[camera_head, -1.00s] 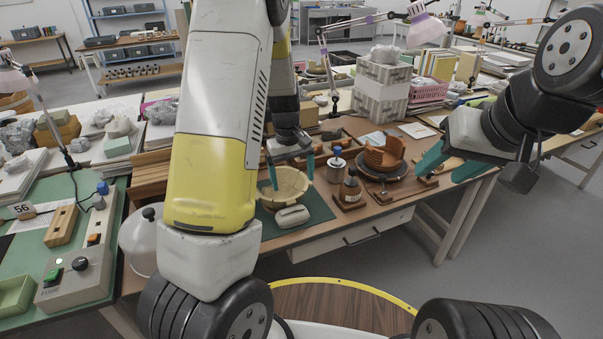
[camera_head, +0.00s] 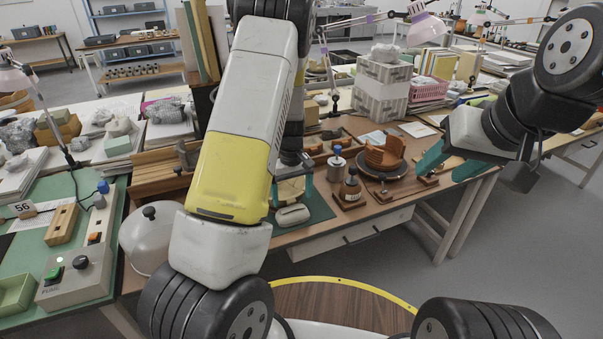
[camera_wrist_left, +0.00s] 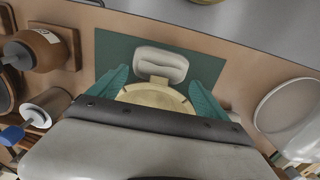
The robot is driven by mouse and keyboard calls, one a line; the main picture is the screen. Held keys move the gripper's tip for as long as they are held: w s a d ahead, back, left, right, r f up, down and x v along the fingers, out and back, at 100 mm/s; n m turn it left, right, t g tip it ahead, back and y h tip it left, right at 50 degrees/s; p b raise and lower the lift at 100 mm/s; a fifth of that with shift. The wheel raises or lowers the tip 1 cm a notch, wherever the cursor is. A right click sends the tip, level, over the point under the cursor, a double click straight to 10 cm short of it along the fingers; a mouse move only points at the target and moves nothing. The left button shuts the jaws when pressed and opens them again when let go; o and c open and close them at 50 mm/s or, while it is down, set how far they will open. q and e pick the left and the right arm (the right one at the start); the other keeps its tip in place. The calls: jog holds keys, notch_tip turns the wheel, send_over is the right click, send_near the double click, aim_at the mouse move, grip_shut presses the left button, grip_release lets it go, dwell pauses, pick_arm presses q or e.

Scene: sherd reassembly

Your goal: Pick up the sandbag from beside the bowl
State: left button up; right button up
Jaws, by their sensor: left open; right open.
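The sandbag (camera_head: 293,215) is a small pale grey pillow on the green mat (camera_head: 318,208), at its near edge. In the left wrist view the sandbag (camera_wrist_left: 161,62) lies just beyond the rim of the cream bowl (camera_wrist_left: 157,97). My left gripper (camera_head: 291,191) is open above the bowl, pointing down. In the left wrist view its teal fingers (camera_wrist_left: 160,82) stand apart, with the bowl's rim and the near part of the sandbag showing between them. My left arm hides most of the bowl in the head view. My right gripper (camera_head: 438,172) is open and empty, off to the right.
A brown bottle (camera_head: 351,188) on a wooden block and a metal jar (camera_head: 336,165) stand right of the mat. A terracotta vessel (camera_head: 383,157) sits on a dark turntable behind them. A white dome (camera_head: 150,236) with a black knob stands left of my arm.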

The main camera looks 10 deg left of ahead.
aim_at(293, 207)
pick_arm(q)
jog(key=shift+f, duration=2)
jog(key=shift+c, duration=0.2)
grip_shut()
